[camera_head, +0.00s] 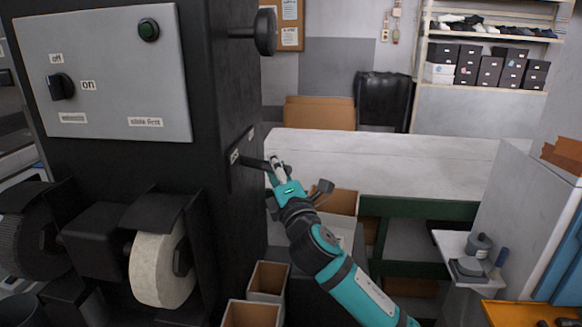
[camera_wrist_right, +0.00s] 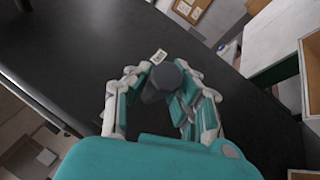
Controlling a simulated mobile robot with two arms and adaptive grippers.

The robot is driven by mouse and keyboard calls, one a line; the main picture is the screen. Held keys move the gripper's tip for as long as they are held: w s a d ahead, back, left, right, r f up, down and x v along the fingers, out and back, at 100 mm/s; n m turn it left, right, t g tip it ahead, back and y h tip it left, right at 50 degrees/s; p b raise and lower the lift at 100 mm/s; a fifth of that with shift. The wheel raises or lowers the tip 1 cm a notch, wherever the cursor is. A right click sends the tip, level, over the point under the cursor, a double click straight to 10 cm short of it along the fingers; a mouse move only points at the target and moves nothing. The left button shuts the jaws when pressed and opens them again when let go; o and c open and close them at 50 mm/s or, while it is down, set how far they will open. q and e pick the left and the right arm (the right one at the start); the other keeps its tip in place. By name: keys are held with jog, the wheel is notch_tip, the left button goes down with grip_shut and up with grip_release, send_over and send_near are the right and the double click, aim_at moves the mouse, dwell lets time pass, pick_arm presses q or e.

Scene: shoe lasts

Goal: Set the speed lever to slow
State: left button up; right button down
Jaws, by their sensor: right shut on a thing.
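The speed lever (camera_head: 252,163) is a dark bar sticking out from the right side of the black machine, on a dark plate between two small white labels. My right gripper (camera_head: 274,165) is at the lever's outer end. In the right wrist view the lever's dark grey knob (camera_wrist_right: 163,82) sits between the two fingers of my right gripper (camera_wrist_right: 160,85), which is shut on it. A white label shows just beyond the knob; its text is too small to read. My left gripper is not in view.
A black round handle (camera_head: 265,32) juts out above the lever. Open cardboard boxes (camera_head: 268,278) stand below. A white worktop (camera_head: 400,160) lies behind my arm.

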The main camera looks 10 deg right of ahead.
jog(key=shift+s+a+h, duration=0.2)
jog(key=shift+h, duration=0.2)
jog(key=c, duration=1.1)
grip_release()
jog(key=shift+s+a, duration=0.1)
jog(key=v, duration=1.2)
jog(key=shift+f, duration=0.1)
